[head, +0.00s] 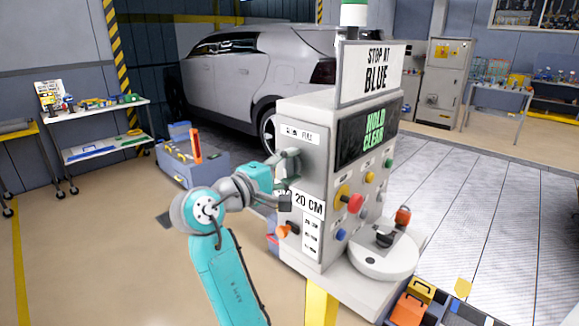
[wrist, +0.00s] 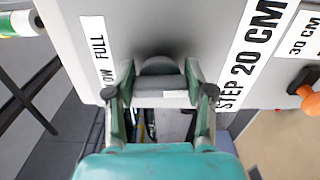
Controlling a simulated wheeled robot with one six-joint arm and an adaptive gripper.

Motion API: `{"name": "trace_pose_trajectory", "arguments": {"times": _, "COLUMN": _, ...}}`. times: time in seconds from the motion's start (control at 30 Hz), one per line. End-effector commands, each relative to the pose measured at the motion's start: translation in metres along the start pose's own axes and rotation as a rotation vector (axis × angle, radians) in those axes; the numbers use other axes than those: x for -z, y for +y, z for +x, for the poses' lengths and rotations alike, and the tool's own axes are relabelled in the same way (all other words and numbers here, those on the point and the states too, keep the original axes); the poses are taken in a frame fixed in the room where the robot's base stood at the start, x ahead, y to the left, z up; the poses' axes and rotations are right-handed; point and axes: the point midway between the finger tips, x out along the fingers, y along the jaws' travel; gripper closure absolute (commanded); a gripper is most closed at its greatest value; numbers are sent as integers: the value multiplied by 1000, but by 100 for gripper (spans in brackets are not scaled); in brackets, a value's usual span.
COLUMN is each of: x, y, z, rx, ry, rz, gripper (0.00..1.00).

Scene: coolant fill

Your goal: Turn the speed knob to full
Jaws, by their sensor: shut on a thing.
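The machine's side panel (head: 305,155) faces my arm. It has a white label (head: 299,134) above my gripper, which reads partly as "FULL"; in the wrist view the label (wrist: 97,70) shows "OW FULL". A dark grey knob (wrist: 160,84) sticks out of the panel. My gripper (wrist: 160,76) has one finger on each side of the knob and is shut on it. In the head view my gripper (head: 287,165) is against the panel and hides the knob. I cannot tell the knob's setting.
Right of the knob in the wrist view are a "STEP 20 CM" label (wrist: 248,55) and an orange-tipped lever (wrist: 309,98). The machine's front has a "HOLD CLEAR" screen (head: 368,133), a red button (head: 355,203) and other coloured controls. A blue-grey toolbox (head: 195,163) stands on the floor behind my arm.

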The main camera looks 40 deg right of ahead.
Motion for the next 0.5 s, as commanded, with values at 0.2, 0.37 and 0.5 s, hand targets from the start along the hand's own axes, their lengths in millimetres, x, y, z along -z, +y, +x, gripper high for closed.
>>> {"name": "trace_pose_trajectory", "arguments": {"times": 0.2, "x": 0, "y": -2, "z": 0, "rx": 2, "ry": -1, "rz": 202, "gripper": 81}}
{"name": "trace_pose_trajectory", "arguments": {"times": 0.37, "x": 0, "y": -3, "z": 0, "rx": 2, "ry": -1, "rz": 354, "gripper": 81}}
{"name": "trace_pose_trajectory", "arguments": {"times": 0.5, "x": 1, "y": -4, "z": 0, "rx": 2, "ry": -1, "rz": 482, "gripper": 81}}
